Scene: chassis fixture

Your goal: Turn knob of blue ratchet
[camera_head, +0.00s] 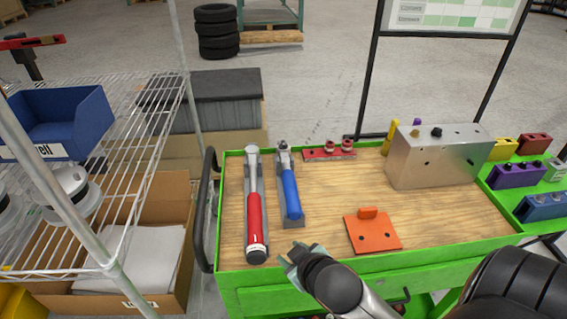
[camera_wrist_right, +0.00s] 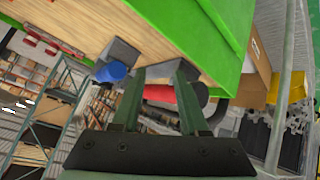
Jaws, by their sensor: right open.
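The blue ratchet (camera_head: 291,195) lies in a grey holder on the wooden top of the green cart, its handle end toward me. Its metal head with the small knob (camera_head: 283,146) points to the far side. In the right wrist view the end of its blue handle (camera_wrist_right: 112,71) shows left of the fingers; the knob cannot be made out there. My right gripper (camera_head: 297,260) is open and empty near the cart's front edge, on the near side of the ratchet and apart from it. Its two fingers (camera_wrist_right: 163,75) show spread in the wrist view. My left gripper is not in view.
A red-handled tool (camera_head: 255,215) lies in its holder just left of the ratchet. An orange plate (camera_head: 372,232) and a metal block (camera_head: 440,155) are to the right. The cart's green rim (camera_head: 430,258) runs along the front. A wire shelf (camera_head: 130,150) stands at left.

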